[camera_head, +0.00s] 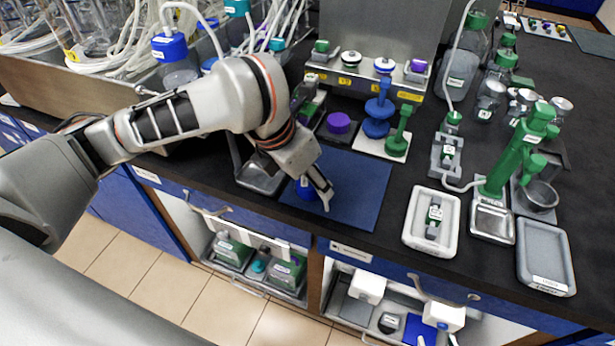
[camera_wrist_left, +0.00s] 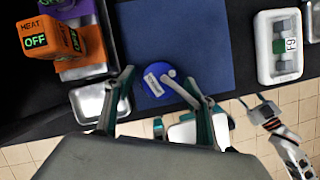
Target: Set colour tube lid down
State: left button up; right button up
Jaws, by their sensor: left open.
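A round blue lid (camera_head: 305,187) with a white label sits on the dark blue mat (camera_head: 358,190), near the mat's front left edge. It also shows in the left wrist view (camera_wrist_left: 153,90). My left gripper (camera_head: 317,194) is low over the mat at the lid. In the left wrist view its fingers (camera_wrist_left: 148,76) are spread on either side of the lid. The left finger is apart from the lid; the right fingertip overlaps its edge, and contact is unclear. A grey arm end with orange rings, likely my right gripper (camera_wrist_left: 262,112), shows over the floor; its jaws are too small to judge.
A metal tray (camera_wrist_left: 98,104) lies left of the mat. A purple-topped piece (camera_head: 338,123) and a blue stand (camera_head: 377,118) are behind it. A white tray (camera_head: 411,238) stands to the right. The mat's right part is clear. The bench's front edge is close.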

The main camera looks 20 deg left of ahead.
aim_at(301, 186)
pick_arm(q)
jog(key=p+v, duration=0.1)
jog(key=v, duration=0.1)
jog(key=p+v, duration=0.1)
jog(key=v, duration=0.2)
jog(key=shift+w+r, duration=0.2)
jog(key=p+v, duration=0.3)
jog(key=v, duration=0.3)
jog(key=shift+s+r, duration=0.3)
jog(key=shift+s, duration=0.05)
jog(key=shift+s+f, duration=0.1)
